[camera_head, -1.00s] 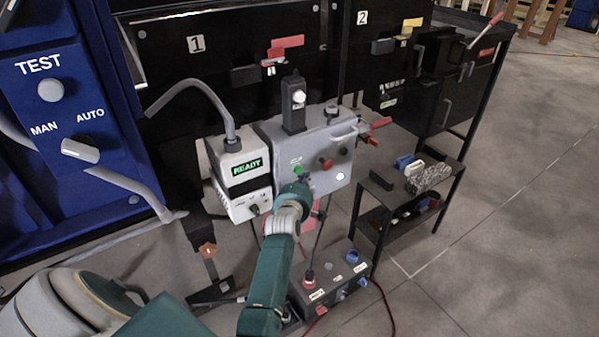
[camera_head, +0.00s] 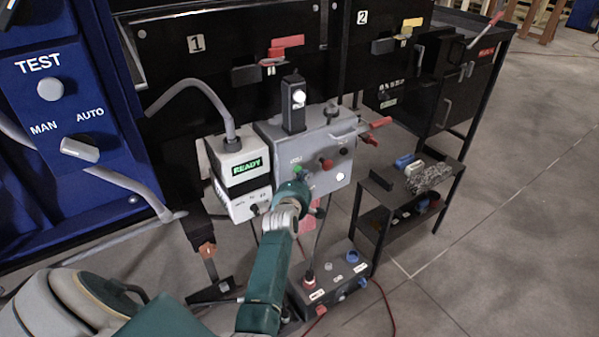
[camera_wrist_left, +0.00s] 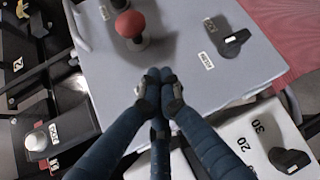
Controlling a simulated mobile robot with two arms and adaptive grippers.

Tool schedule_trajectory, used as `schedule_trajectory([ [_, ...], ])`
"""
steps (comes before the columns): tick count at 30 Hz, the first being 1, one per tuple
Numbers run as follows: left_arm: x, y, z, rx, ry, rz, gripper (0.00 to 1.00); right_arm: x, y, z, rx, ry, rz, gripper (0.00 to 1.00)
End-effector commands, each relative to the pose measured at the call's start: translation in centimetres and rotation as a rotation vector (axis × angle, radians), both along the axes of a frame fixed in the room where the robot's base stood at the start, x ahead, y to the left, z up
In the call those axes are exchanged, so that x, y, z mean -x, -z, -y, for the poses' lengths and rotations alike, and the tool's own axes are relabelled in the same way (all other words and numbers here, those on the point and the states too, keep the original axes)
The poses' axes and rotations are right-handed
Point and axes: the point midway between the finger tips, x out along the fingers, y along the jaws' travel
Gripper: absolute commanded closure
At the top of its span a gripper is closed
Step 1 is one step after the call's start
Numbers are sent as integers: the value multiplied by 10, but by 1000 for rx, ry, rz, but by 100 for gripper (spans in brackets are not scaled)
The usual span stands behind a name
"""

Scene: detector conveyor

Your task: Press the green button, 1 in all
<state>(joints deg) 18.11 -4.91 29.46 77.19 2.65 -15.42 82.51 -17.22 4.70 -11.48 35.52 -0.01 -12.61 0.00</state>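The green button (camera_head: 297,170) sits on the front of the grey control box (camera_head: 340,155), left of a red mushroom button (camera_head: 327,164). My left gripper (camera_head: 297,186) is in front of the box, just below the green button in the head view. In the left wrist view its fingers (camera_wrist_left: 161,88) are brought together with nothing visible between them. They point at the grey panel, close to the red mushroom button (camera_wrist_left: 130,24). The green button does not show there; the fingers may hide it. I cannot tell whether the fingertips touch the panel. My right gripper is not in view.
A white box with a READY screen (camera_head: 247,167) stands left of the grey box. A black knob (camera_wrist_left: 235,42) is on the panel near the fingers. A pedestal box (camera_head: 330,283) is below, and a small black shelf (camera_head: 375,187) is at right.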

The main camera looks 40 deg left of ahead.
Motion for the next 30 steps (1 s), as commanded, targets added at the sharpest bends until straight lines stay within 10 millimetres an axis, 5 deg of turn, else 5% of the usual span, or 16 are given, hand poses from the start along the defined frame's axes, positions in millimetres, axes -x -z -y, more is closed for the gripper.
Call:
schedule_trajectory([
  [20,-2,-2,-6,-2,-2,2,100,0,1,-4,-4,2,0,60],
  [30,4,-2,7,-1,-2,0,100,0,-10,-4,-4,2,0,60],
])
